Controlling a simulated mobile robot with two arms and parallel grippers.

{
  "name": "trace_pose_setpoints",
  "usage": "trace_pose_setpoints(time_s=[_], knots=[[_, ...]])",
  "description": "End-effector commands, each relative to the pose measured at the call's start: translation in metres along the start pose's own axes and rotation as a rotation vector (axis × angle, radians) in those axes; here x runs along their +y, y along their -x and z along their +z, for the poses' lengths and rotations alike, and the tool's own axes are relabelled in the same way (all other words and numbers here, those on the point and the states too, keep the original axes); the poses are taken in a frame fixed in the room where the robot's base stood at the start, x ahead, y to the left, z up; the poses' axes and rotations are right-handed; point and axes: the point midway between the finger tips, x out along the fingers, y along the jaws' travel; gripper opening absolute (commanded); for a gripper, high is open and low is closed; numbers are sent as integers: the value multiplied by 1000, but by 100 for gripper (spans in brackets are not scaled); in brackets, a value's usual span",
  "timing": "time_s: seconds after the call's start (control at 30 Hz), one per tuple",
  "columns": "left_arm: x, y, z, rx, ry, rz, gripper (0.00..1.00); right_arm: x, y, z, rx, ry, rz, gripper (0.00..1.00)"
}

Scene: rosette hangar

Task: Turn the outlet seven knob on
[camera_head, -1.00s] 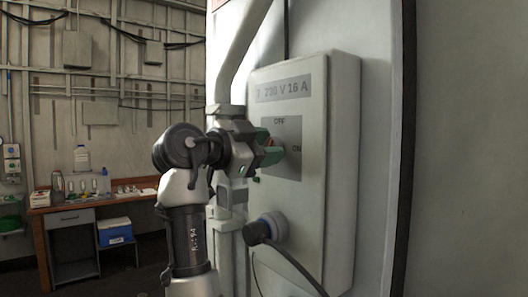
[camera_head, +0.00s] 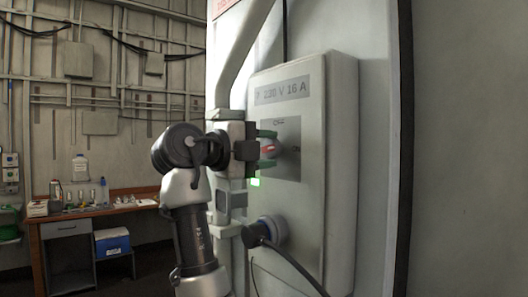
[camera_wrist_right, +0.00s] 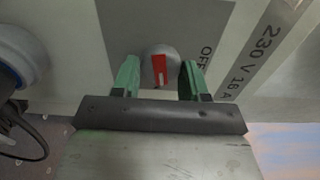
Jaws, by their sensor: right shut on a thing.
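The outlet seven box (camera_head: 341,180) is a pale panel marked "7 230 V 16 A" on the wall. Its round grey knob (camera_head: 268,154) has a red stripe, which lies level towards the ON side. The knob also shows in the right wrist view (camera_wrist_right: 160,66), with the OFF label to its right. My right gripper (camera_head: 267,149) is shut on the knob, its green fingers above and below it. A small green lamp (camera_head: 255,182) glows below the knob. My left gripper is not in view.
A blue-collared plug (camera_head: 272,231) with a black cable sits low on the box. A grey pipe (camera_head: 236,65) runs beside it. A wooden bench (camera_head: 105,209) with bottles and a blue box (camera_head: 112,242) stand far left.

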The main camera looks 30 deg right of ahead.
Motion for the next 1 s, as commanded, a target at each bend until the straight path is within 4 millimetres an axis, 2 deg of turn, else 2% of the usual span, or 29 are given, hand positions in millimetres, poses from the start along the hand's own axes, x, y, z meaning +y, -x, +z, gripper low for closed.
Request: trace_pose_setpoints(time_s=[0.4,0.93,0.97,1.0], knots=[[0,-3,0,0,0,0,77,0,-1,0,-2,-177,-1,20],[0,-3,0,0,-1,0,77,-1,-1,0,-2,-199,-2,20],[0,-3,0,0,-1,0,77,-1,-1,0,-2,-199,-3,47],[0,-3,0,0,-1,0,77,-1,-1,0,-1,-199,-3,53]])
